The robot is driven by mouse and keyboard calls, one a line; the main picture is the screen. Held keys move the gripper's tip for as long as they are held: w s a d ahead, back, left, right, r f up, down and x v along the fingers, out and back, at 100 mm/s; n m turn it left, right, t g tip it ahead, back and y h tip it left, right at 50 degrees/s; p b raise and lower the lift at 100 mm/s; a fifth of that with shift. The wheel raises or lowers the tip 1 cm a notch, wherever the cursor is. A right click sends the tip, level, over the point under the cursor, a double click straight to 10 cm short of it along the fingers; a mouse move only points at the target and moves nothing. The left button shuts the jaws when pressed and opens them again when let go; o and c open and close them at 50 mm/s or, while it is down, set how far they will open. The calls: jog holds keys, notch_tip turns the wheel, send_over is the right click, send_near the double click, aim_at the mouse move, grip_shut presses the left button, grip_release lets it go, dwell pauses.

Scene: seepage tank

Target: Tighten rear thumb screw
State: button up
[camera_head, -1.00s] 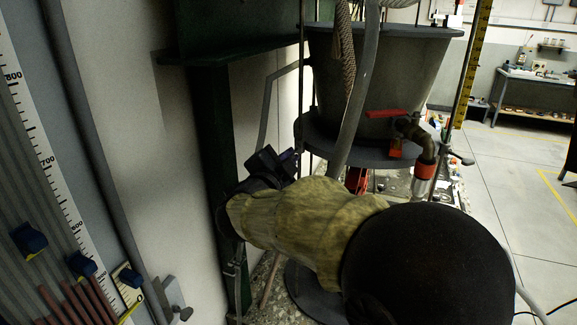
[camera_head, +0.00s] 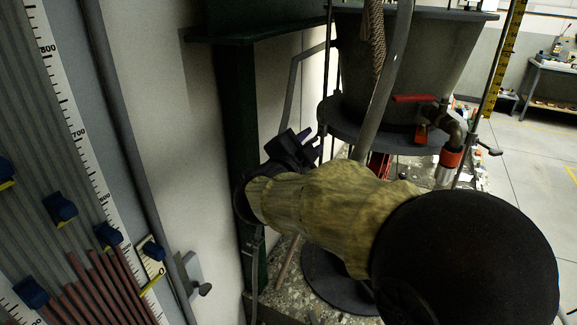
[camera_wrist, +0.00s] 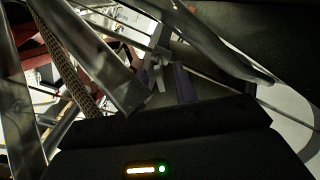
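My gripper (camera_head: 297,143) is at the far end of my arm, left of the grey conical tank (camera_head: 400,65) and below its upper part. It is close to the thin vertical rods beside the tank. In the wrist view, a dark finger (camera_wrist: 184,84) points away from the camera, beside a pale grey piece that may be the other finger or a fitting. I cannot tell whether the gripper is open or holds anything. I cannot make out the rear thumb screw for certain in either view; the gripper or the rods may hide it.
A dark green post (camera_head: 238,120) and a pale wall stand left of my gripper. A hose (camera_head: 385,90) and a braided rope (camera_head: 376,40) hang before the tank. A red-handled valve (camera_head: 414,99) is at right. A scaled tube panel (camera_head: 75,150) is near left. Open floor lies right.

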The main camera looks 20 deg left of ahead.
jog(key=s+a+b, duration=0.1)
jog(key=s+b, duration=0.1)
jog(key=s, duration=1.4)
jog(key=shift+s+a, duration=0.15)
jog(key=shift+s, duration=0.05)
jog(key=shift+f, duration=0.1)
